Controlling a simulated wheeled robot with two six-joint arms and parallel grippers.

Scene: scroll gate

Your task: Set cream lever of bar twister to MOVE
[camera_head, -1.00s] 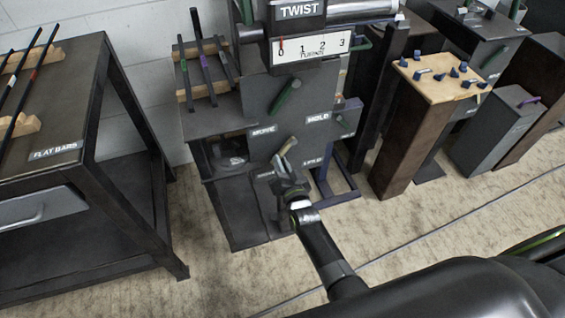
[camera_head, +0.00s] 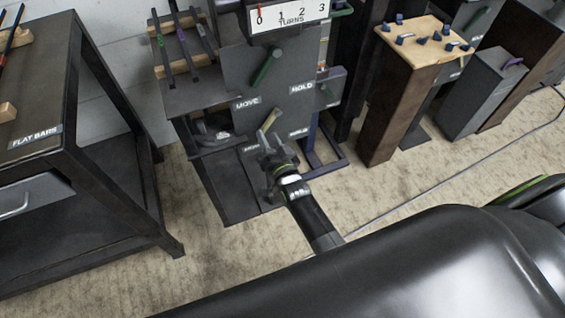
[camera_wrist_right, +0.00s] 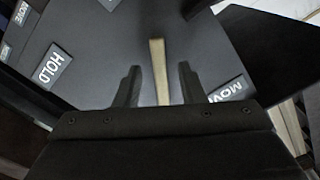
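The bar twister (camera_head: 240,70) is a dark grey machine in the upper middle of the head view. Its cream lever (camera_head: 269,119) is a short slanted bar low on the front panel, between a lower MOVE label (camera_head: 252,147) and a lower HOLD label (camera_head: 298,132). My right gripper (camera_head: 269,141) is at the lever. In the right wrist view, the cream lever (camera_wrist_right: 158,70) lies between the two open fingers (camera_wrist_right: 157,88), with gaps on both sides. HOLD (camera_wrist_right: 54,66) shows at left and MOVE (camera_wrist_right: 228,89) at right there. My left gripper is not in view.
A green lever (camera_head: 266,67) sits higher on the panel, with its own MOVE (camera_head: 247,102) and HOLD (camera_head: 301,87) labels. A flat-bars table (camera_head: 70,110) stands at left. A wood-topped pedestal (camera_head: 385,110) stands at right. Carpet between is clear.

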